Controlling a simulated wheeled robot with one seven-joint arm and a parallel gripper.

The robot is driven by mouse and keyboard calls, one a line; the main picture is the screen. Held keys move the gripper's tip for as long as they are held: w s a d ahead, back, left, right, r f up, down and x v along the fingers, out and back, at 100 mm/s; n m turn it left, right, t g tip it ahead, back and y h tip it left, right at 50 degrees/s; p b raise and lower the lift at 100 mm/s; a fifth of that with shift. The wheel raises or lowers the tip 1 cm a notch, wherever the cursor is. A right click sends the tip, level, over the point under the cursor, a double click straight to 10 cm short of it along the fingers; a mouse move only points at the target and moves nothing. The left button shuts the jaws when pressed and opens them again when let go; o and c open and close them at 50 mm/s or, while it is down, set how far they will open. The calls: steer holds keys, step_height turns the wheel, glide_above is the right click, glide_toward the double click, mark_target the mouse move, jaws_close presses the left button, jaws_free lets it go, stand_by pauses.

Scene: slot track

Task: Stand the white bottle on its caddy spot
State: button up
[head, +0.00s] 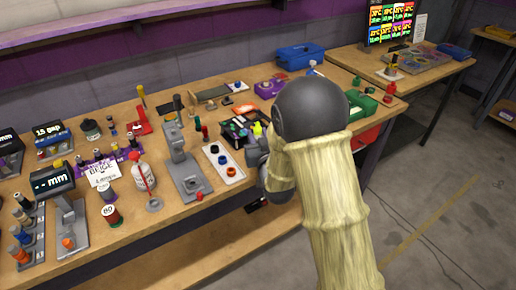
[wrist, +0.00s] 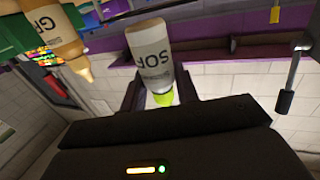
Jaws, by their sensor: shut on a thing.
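The white bottle (wrist: 150,52), with dark lettering and a yellow-green tip, is between the fingers of my gripper (wrist: 158,88) in the wrist view. My gripper is shut on it. In the head view, my gripper (head: 258,160) is mostly hidden behind my arm, and a yellow-green tip (head: 257,129) shows just above it. A dark caddy (head: 228,124) with several coloured items stands just left of my gripper on the bench. The bottle's base and its gap to the caddy are hidden.
A white tray with round coloured pieces (head: 223,163) and a grey stand (head: 183,160) are left of my gripper. A purple box (head: 268,88) and blue bin (head: 299,56) stand behind. An amber-tipped bottle (wrist: 52,32) shows upper left in the wrist view.

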steer(key=shift+f+b, duration=0.3)
steer(key=shift+f, duration=2)
steer(key=shift+f, duration=0.2)
steer(key=o, duration=1)
steer(key=shift+c, duration=0.2)
steer(key=shift+r, duration=0.1)
